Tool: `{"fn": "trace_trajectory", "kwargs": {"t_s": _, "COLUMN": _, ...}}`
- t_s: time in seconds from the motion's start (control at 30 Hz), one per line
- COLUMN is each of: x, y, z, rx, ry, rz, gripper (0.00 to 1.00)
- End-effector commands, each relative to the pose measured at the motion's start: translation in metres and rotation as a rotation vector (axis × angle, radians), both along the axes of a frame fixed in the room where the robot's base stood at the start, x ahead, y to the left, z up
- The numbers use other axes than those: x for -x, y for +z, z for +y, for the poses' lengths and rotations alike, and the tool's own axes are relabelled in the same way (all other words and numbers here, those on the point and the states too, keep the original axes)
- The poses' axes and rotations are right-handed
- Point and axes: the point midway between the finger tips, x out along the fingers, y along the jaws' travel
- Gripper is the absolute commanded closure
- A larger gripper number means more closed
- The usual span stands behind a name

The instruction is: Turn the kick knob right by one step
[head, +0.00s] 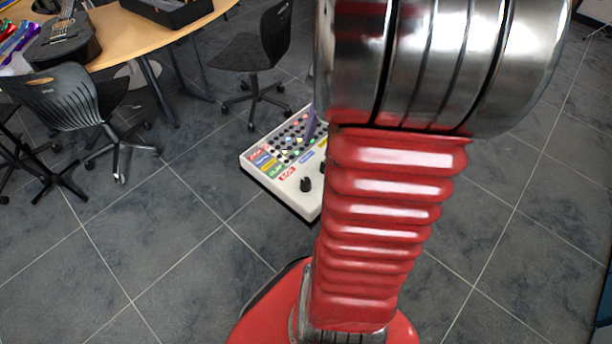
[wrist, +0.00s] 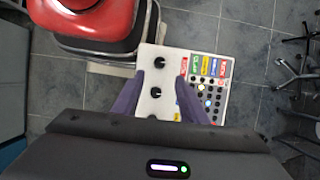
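A white control box (head: 264,187) with black knobs and rows of buttons sits low in front of me. In the wrist view the box (wrist: 150,52) shows one black knob (wrist: 160,63) near its far edge and another black knob (wrist: 155,93) closer to my gripper body. A third dark knob is partly hidden at my gripper's edge. The labels are too small to tell which knob is the kick knob. My gripper (wrist: 159,78) is open, its two purple fingers apart on either side of the knob column, with nothing held. In the head view my arm hides the box's right part.
Coloured labels (wrist: 197,66) and a grid of buttons (wrist: 206,95) lie right of the fingers in the wrist view. A wooden table (head: 125,38) with a guitar (head: 64,40) stands at upper left. Black chairs (head: 255,55) stand nearby.

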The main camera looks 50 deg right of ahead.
Motion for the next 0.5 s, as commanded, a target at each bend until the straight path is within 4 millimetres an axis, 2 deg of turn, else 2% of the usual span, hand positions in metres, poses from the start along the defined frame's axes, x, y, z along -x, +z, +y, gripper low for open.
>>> {"fn": "trace_trajectory", "kwargs": {"t_s": 0.5, "x": 0.001, "y": -0.075, "z": 0.032, "rx": -0.004, "ry": 0.002, "rz": 0.002, "gripper": 0.61}}
